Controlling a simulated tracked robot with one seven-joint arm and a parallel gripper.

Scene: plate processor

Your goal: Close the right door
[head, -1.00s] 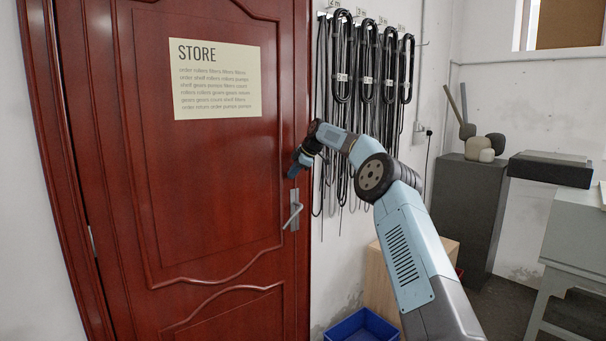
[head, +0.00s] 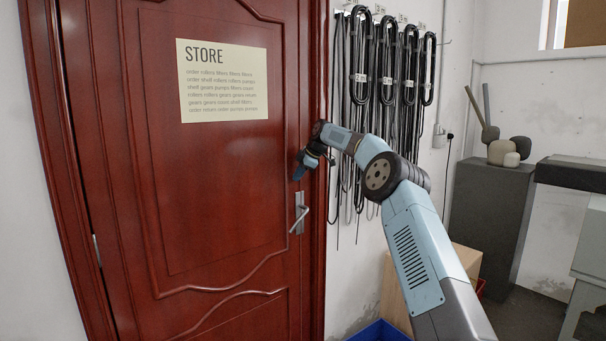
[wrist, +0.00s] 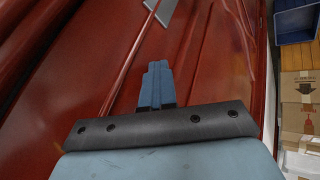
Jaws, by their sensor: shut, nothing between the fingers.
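The right door is a dark red panelled door (head: 215,190) with a STORE sign (head: 222,82) on it. It stands at or almost at its frame (head: 318,80); I cannot tell whether a narrow gap is left. Its silver lever handle (head: 300,215) is near the right edge. My gripper (head: 298,176) is at the door face just above the handle, its fingers shut and empty. In the wrist view the blue fingers (wrist: 157,68) point along the red surface, with the metal handle plate (wrist: 163,8) beyond. Contact with the door cannot be made out.
Black cables (head: 385,65) hang on the wall right of the door. A blue bin (head: 380,331) and a wooden box (head: 465,262) stand below, behind my arm. A grey pedestal (head: 485,215) with stones is farther right. Cardboard boxes (wrist: 300,120) show in the wrist view.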

